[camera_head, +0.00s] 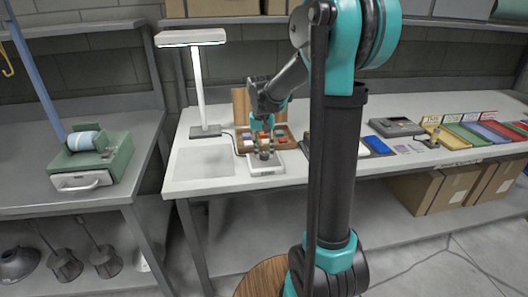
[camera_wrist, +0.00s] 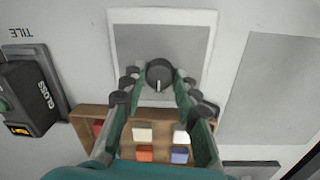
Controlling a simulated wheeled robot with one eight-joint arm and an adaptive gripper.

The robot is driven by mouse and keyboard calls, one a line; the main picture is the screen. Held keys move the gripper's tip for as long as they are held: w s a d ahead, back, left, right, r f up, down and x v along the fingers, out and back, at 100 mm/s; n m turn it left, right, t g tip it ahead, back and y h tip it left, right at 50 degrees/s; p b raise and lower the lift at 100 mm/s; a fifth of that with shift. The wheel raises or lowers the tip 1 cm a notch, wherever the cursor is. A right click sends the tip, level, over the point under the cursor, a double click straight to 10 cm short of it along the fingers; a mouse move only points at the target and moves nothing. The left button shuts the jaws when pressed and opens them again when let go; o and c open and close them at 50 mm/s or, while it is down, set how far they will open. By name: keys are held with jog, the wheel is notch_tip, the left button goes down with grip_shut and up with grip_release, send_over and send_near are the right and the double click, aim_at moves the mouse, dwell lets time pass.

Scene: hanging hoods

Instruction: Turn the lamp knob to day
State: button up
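The round dark lamp knob (camera_wrist: 160,74) has a pale pointer line toward the lower edge of the wrist view. It sits on a white-bordered grey panel (camera_wrist: 202,22); the panel also shows on the bench in the head view (camera_head: 266,168). My gripper (camera_wrist: 159,76) has one finger on each side of the knob, with the tips very close to it. I cannot tell whether they touch it. In the head view my gripper (camera_head: 263,149) points down over the panel. The lamp (camera_head: 196,85) stands behind and to the left. No day label is readable.
A wooden compartment tray (camera_wrist: 92,113) with small coloured blocks lies beside the panel. A dark device marked GLOSS (camera_wrist: 35,92) is at left in the wrist view. A green machine (camera_head: 95,158) stands on the left bench.

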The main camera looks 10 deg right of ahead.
aim_at(262, 154)
jog(key=o, duration=0.3)
jog(key=r, duration=1.2)
jog(key=shift+a, duration=0.3)
